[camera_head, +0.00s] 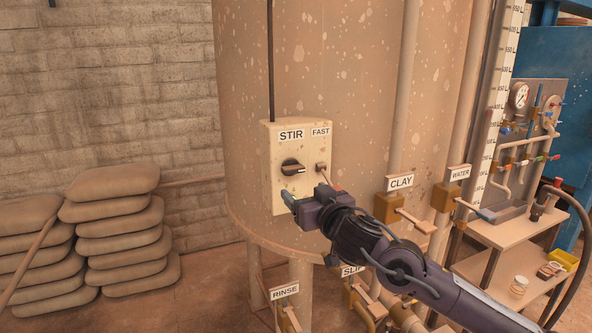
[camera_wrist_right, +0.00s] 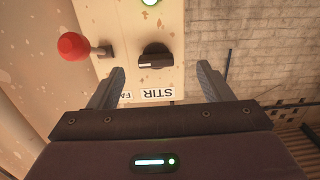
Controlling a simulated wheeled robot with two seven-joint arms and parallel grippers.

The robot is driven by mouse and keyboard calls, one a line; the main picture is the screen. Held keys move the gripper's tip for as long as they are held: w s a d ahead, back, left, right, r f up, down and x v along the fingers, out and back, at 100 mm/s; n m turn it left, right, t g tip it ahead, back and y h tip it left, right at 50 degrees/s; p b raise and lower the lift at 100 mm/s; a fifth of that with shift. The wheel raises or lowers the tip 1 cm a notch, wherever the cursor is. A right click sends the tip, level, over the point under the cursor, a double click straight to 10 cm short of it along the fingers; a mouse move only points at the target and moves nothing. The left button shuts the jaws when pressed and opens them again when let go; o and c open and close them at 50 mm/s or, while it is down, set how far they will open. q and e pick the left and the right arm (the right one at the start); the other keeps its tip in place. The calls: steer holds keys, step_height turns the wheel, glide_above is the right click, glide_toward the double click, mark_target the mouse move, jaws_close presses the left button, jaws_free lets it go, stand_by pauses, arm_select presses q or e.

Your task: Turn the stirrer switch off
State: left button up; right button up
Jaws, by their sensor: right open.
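The stirrer switch is a black rotary knob (camera_head: 292,168) on a cream box (camera_head: 284,203) fixed to the tank, under the label STIR (camera_head: 291,135). The knob (camera_wrist_right: 155,56) also shows in the upside-down right wrist view, its bar lying roughly level. A green lamp (camera_wrist_right: 150,2) glows at the top edge of that view. My right gripper (camera_head: 307,189) is open and empty, just in front of the box and below the knob in the head view. In the wrist view the knob lies between and beyond its fingers (camera_wrist_right: 160,72), untouched. My left gripper is not in view.
A lever with a red ball (camera_wrist_right: 75,46) sits beside the knob, under the FAST label (camera_head: 320,131). The CLAY valve (camera_head: 388,207) and WATER valve (camera_head: 444,198) stand to the right. Stacked sacks (camera_head: 110,225) lie left.

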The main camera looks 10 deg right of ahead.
mark_target(295, 172)
steer(key=w+p, duration=0.1)
steer(key=w, duration=0.1)
steer(key=w+r+p, duration=0.1)
steer(key=w, duration=0.1)
steer(key=w+r+p, duration=0.1)
steer(key=w, duration=0.1)
steer(key=shift+w+a, duration=0.25)
steer(key=shift+w, duration=0.15)
steer(key=shift+w+a+f, duration=0.1)
steer(key=shift+w, duration=0.6)
steer(key=shift+c, duration=0.2)
steer(key=c, duration=0.9)
steer(key=shift+f, duration=0.1)
steer(key=shift+c, duration=0.2)
